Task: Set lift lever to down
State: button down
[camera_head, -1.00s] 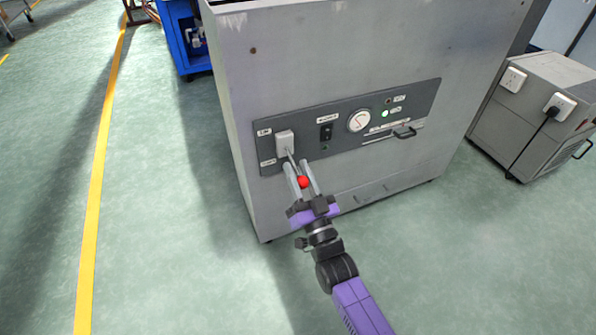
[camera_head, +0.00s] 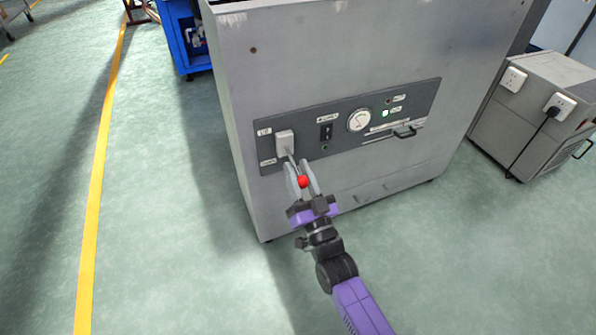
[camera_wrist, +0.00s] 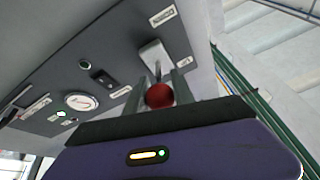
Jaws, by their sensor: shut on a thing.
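The lift lever is a thin metal rod with a red ball knob (camera_head: 303,182), coming out of a light grey housing (camera_head: 285,141) at the left end of the dark control panel. The rod slants outward and down from the housing in the head view. My gripper (camera_head: 302,178) is shut on the lever, with one finger on each side near the red knob. In the wrist view the red knob (camera_wrist: 159,95) sits between the two fingers, with the housing (camera_wrist: 155,57) behind it.
The panel (camera_head: 350,128) also carries a black switch (camera_head: 326,131), a round gauge (camera_head: 359,120), a lit green lamp (camera_head: 385,113) and a drawer-like handle (camera_head: 405,132). A smaller grey box (camera_head: 540,110) with sockets stands at right.

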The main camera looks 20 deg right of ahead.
jog(key=c, duration=1.1)
grip_release()
jog(key=shift+f, duration=0.2)
jog(key=shift+o, duration=0.2)
jog(key=shift+r, duration=0.1)
jog(key=p+v, duration=0.2)
jog(key=v, duration=0.6)
jog(key=shift+w, duration=0.1)
